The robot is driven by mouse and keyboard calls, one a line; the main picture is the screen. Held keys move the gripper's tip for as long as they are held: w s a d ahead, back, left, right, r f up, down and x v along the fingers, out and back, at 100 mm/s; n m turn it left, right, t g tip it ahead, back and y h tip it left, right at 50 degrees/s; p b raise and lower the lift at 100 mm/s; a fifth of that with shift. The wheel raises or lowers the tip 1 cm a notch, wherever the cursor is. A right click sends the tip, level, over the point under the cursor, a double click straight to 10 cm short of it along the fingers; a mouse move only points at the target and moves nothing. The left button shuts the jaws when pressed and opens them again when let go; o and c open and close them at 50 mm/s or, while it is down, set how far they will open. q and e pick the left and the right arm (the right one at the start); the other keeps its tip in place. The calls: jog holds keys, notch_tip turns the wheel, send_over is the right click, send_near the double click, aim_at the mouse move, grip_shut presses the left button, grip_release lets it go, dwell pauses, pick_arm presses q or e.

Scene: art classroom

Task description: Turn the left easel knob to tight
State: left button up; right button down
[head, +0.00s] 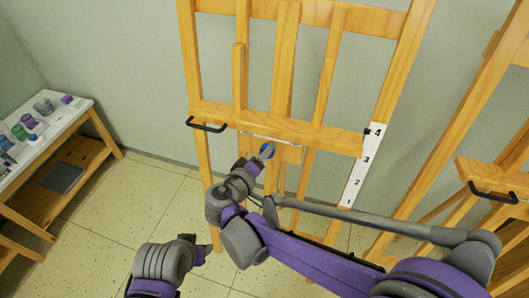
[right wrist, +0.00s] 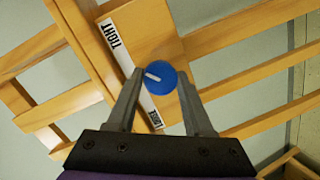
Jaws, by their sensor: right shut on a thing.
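The left easel (head: 285,60) is a wooden frame standing in the middle of the head view. Its round blue knob (head: 268,151) sits below the tray ledge. In the right wrist view the knob (right wrist: 160,78) shows a white pointer line aimed left, at the middle of a white label strip (right wrist: 124,55). "TIGHT" reads at the strip's upper end; the word at its lower end is too small to read surely. My right gripper (right wrist: 160,88) is shut on the knob, one finger on each side. My left gripper (head: 198,250) is low and apart from the easel; its jaw opening is unclear.
A second easel (head: 485,165) stands at the right. A white-topped table (head: 50,130) with paint jars is at the left. A black handle (head: 207,126) juts from the ledge's left end. A numbered white strip (head: 361,168) runs down the right leg. Tiled floor lies open at lower left.

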pick_arm(q)
jog(key=shift+r, duration=0.25)
pick_arm(e)
jog(key=shift+m, duration=0.8)
jog(key=shift+y, duration=0.3)
jog(key=shift+c, duration=1.5)
grip_release()
pick_arm(q)
jog(key=shift+r, duration=0.1)
